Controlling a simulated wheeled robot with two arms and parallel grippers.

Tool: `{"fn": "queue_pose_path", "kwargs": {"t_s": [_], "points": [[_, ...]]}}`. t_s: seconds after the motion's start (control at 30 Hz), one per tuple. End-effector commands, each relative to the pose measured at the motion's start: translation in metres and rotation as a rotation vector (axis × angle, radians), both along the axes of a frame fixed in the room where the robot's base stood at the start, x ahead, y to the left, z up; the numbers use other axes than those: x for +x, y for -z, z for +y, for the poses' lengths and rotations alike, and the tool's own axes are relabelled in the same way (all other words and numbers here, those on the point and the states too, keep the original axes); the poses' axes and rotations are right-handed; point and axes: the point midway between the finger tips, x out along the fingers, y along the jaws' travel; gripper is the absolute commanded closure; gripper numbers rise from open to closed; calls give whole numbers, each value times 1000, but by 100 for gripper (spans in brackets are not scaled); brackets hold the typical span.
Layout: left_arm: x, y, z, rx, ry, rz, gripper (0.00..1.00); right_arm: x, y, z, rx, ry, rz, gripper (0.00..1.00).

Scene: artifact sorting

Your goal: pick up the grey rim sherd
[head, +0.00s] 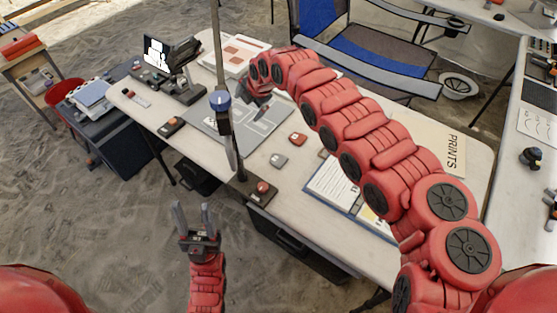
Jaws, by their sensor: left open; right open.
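A small grey piece (278,160), which looks like the grey rim sherd, lies on the white table (315,155) in front of the grey mat. A small orange-red piece (298,139) lies just behind it to the right. My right gripper (261,112) is over the grey mat (215,122), behind and left of the grey piece and apart from it. It is open; my own arm partly hides it, and I cannot tell what is between its fingers. My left gripper (194,214) is open and empty, pointing up over the sandy floor in front of the table.
A pole with a blue clamp (220,100) stands at the table's front edge, beside the mat. A monitor (158,54) and a paper tray (235,52) are at the back left. A clipboard (332,184) and a PRINTS folder (443,143) lie to the right. A blue chair (375,57) stands behind.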

Motion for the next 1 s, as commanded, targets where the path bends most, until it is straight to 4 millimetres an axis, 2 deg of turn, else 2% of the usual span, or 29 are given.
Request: {"fn": "queue_pose_path", "kwargs": {"t_s": [0.03, 0.1, 0.2, 0.3, 0.47, 0.7, 1.0], "points": [[0, 0, 0, 0, 0, 0, 50, -17, -2, -17, -116, -72, 43, 0], [0, -1, 0, 0, 0, 0, 50, -41, -2, -40, -251, -161, 109, 0], [0, -1, 0, 0, 0, 0, 50, -66, -4, -67, -383, -245, 188, 0], [0, -1, 0, 0, 0, 0, 50, -80, -5, -83, -450, -289, 235, 0], [0, -2, 0, 0, 0, 0, 50, -85, 8, -88, -473, -306, 257, 0], [0, 7, 0, 0, 0, 0, 50, -81, 46, -88, -469, -306, 255, 0], [0, -2, 0, 0, 0, 0, 50, -74, 95, -90, -464, -305, 251, 0]]}}
